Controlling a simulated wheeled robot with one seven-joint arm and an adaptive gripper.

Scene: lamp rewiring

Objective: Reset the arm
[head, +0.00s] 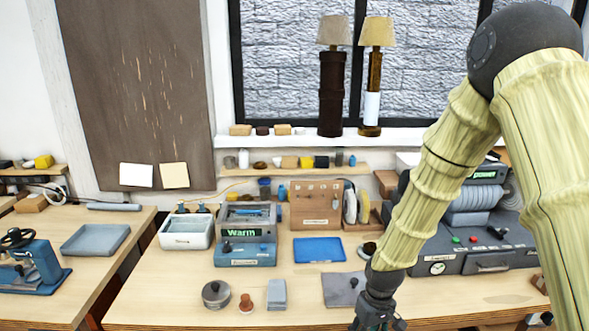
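My arm comes in from the right edge as jointed bamboo-like links and bends down over the workbench. My gripper (378,321) is at the bottom edge of the head view, pointing down near the bench's front edge. Its fingertips are cut off or too small to make out, so I cannot tell if it is open or holding anything. The dark grey pad (341,286) lies just behind and left of it. My arm hides part of the bench and the front left of the large grey machine (490,235).
A blue mat (319,250), a machine reading "warm" (246,236), a white bin (186,232) and a round grey tin (216,294) stand on the bench. Two lamps (333,80) (375,75) stand on the sill. The bench's front middle (310,305) is clear.

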